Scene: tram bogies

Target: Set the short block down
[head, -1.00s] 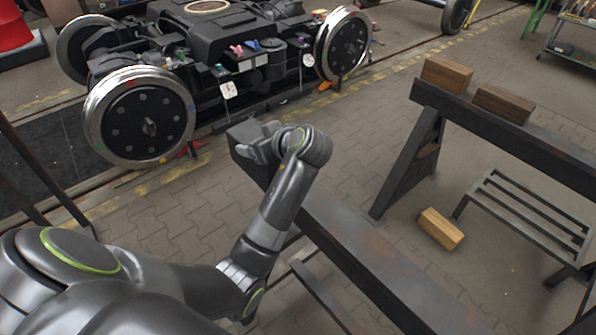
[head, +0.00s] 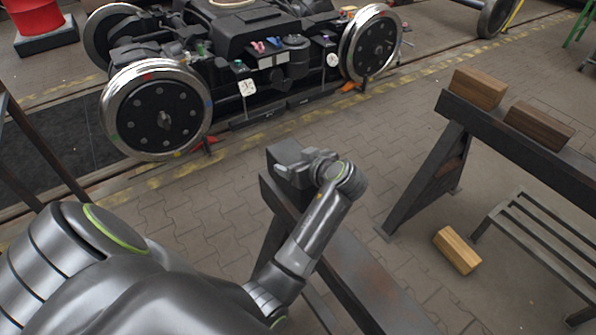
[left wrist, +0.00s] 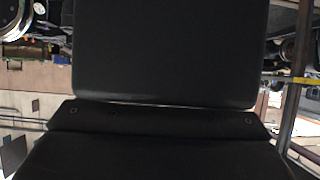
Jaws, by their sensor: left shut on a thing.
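My right gripper is not in view.
Two brown wooden blocks, one (head: 478,88) and a darker one (head: 540,124), lie on the far trestle beam (head: 500,122). A lighter wooden block (head: 457,250) lies on the floor near a slatted metal step (head: 540,240). A tram bogie (head: 250,70) stands behind, with clear paving before it.

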